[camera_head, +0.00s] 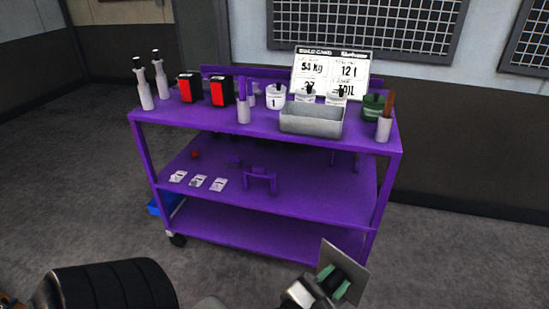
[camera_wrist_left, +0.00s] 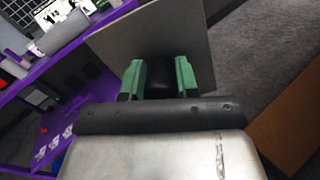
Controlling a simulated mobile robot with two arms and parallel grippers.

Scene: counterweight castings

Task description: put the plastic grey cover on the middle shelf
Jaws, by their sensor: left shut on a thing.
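My left gripper (camera_head: 334,284) is shut on the plastic grey cover (camera_head: 330,255), a flat, thin grey plate held tilted in front of the purple cart's lower right. In the left wrist view the green fingers (camera_wrist_left: 158,80) meet the near side of the cover (camera_wrist_left: 125,45), partly hiding it. The middle shelf (camera_head: 318,192) is purple, below the cart's top; the cover is in the air, apart from it. My right gripper is not in view.
White cards (camera_head: 199,182), a purple stand (camera_head: 260,178) and a small red ball (camera_head: 195,154) are on the middle shelf; its right part looks clear. A grey metal tray (camera_head: 312,121), bottles, canisters and a sign (camera_head: 331,72) crowd the top. A cart post (camera_head: 383,195) bounds the right.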

